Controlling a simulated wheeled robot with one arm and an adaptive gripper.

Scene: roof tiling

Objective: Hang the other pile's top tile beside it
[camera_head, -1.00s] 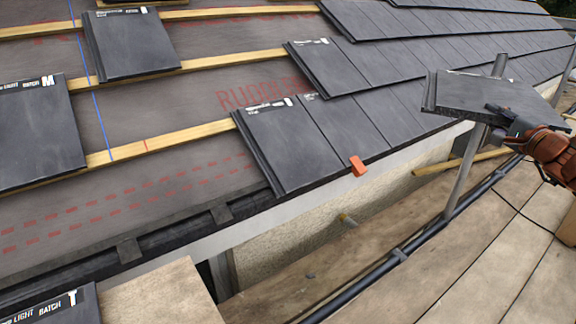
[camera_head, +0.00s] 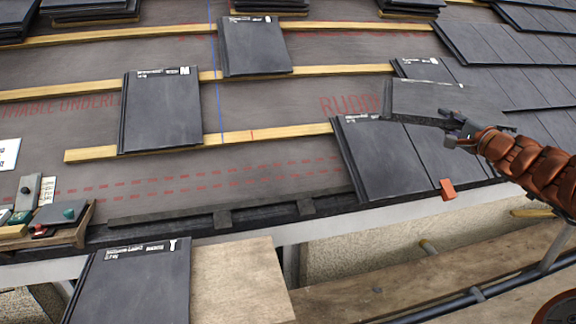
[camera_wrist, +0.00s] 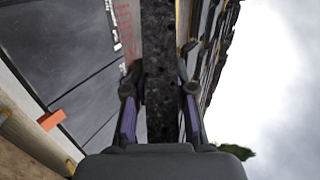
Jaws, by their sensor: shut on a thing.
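My gripper (camera_head: 458,128) is shut on a dark grey tile (camera_head: 430,100) at the right of the head view. The tile hangs in the air in front of the laid tiles. In the wrist view my gripper (camera_wrist: 158,95) pinches the tile's thick edge (camera_wrist: 158,50) between both fingers. The lowest laid course ends at a labelled tile (camera_head: 378,160), with bare batten (camera_head: 290,133) to its left. A tile marked M (camera_head: 160,115) lies across the battens at mid left. A tile marked T (camera_head: 140,285) lies at the bottom left beside a board.
Another tile (camera_head: 252,45) lies higher up, and several tile piles stand along the top. A wooden tray of tools (camera_head: 45,230) is at the left. An orange clip (camera_head: 447,189) sits at the eaves. Scaffold boards and a pole run below.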

